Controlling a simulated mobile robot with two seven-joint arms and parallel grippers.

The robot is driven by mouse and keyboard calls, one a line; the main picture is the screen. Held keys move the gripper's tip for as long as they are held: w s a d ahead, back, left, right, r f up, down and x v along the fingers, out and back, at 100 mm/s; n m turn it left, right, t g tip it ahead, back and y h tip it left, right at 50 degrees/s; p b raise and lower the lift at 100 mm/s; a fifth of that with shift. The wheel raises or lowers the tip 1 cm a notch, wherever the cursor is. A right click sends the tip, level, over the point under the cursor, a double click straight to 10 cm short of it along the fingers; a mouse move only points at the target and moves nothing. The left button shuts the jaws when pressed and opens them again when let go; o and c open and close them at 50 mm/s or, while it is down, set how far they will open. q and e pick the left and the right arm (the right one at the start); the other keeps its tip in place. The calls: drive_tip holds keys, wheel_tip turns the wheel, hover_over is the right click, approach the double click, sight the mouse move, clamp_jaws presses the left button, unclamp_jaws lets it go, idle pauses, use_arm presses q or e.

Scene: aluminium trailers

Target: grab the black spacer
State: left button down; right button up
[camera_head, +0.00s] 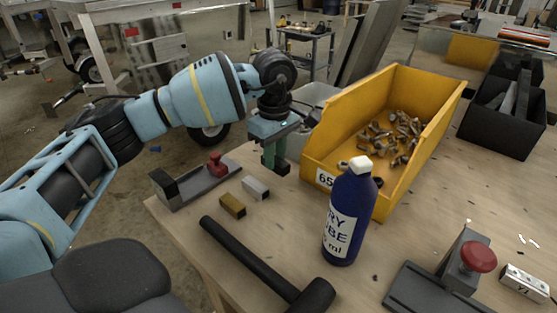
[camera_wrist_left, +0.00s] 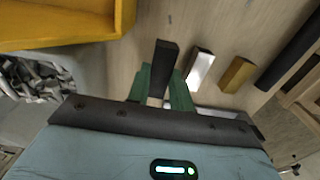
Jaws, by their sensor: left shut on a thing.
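The black spacer (camera_wrist_left: 164,58) is a small dark block between the green fingers of my left gripper (camera_wrist_left: 160,84) in the wrist view. The fingers are shut on it, and its far end sticks out past the fingertips. In the head view, my left gripper (camera_head: 273,153) points down at the table's far left edge, beside the yellow bin. The dark block (camera_head: 282,169) shows low at its fingertips; whether it touches the table is hard to tell. My right gripper is in neither view.
A silver spacer (camera_head: 255,187) and a brass spacer (camera_head: 232,206) lie nearby. A yellow bin (camera_head: 318,147) of bolts, a blue bottle (camera_head: 349,215), a black hammer (camera_head: 248,259) and a grey fixture with a red knob (camera_head: 195,184) stand or lie around.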

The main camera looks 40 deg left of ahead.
use_arm(q)
drive_tip(key=s, duration=0.5)
drive_tip(key=s+r, duration=0.1)
drive_tip(key=s, duration=0.4)
drive_tip(key=s+a+b, duration=0.1)
drive_tip(key=s, duration=0.4)
drive_tip(key=shift+r, duration=0.15)
